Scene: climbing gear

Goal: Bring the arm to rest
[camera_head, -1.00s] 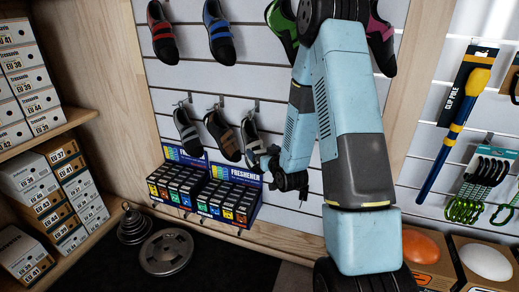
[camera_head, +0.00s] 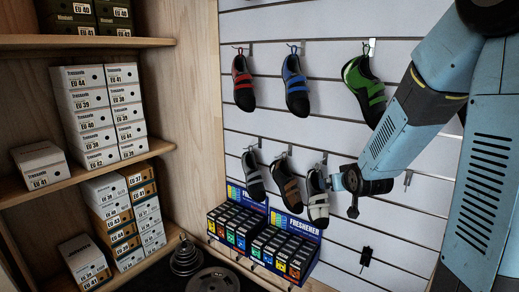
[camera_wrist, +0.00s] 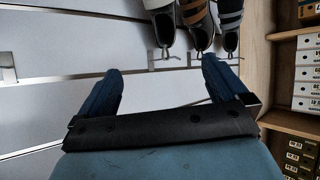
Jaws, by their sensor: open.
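My gripper (camera_head: 350,188) is at the slatted wall, just right of the lower row of hanging shoes. In the wrist view my gripper (camera_wrist: 160,88) shows two blue fingers spread wide with nothing between them. The white-and-dark shoe (camera_head: 318,198) hangs closest to it; whether they touch is hard to tell. My arm comes in from the right side of the head view and bends down toward the wall.
Two freshener displays (camera_head: 285,250) stand below the shoes. Red (camera_head: 243,85), blue (camera_head: 296,85) and green (camera_head: 366,90) shoes hang above. Shelves of shoe boxes (camera_head: 100,115) stand at left. Weight plates (camera_head: 212,282) lie on the floor. An empty hook (camera_head: 408,180) is at right.

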